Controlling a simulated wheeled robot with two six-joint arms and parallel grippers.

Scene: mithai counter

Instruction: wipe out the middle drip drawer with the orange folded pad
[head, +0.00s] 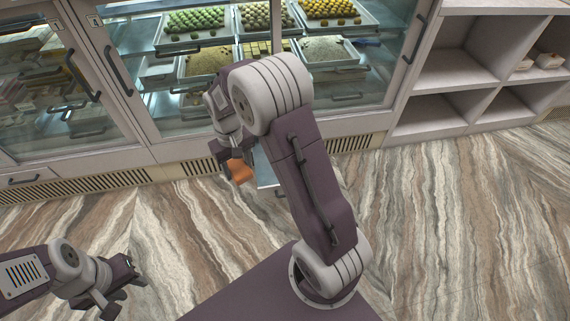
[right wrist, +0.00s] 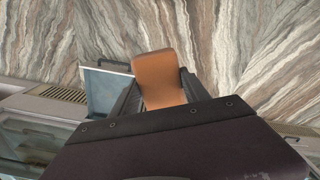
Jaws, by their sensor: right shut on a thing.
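The orange folded pad (head: 239,171) is held in my right gripper (head: 236,160), low in front of the counter. In the right wrist view the pad (right wrist: 160,78) stands out between the two dark fingers. A pulled-out drip drawer (right wrist: 108,92) with a blue-grey inside and a dark handle shows just left of the pad there. In the head view only a pale piece of the drawer (head: 266,176) shows; my right arm hides the rest. I cannot tell whether the pad touches it. My left gripper (head: 122,294) is open and empty above the floor at lower left.
The glass display case (head: 130,75) with trays of sweets stands behind, its doors fitted with dark handles. Vent grilles (head: 90,187) run along its base. Open shelves (head: 450,70) stand at right. The striped floor (head: 460,220) is clear.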

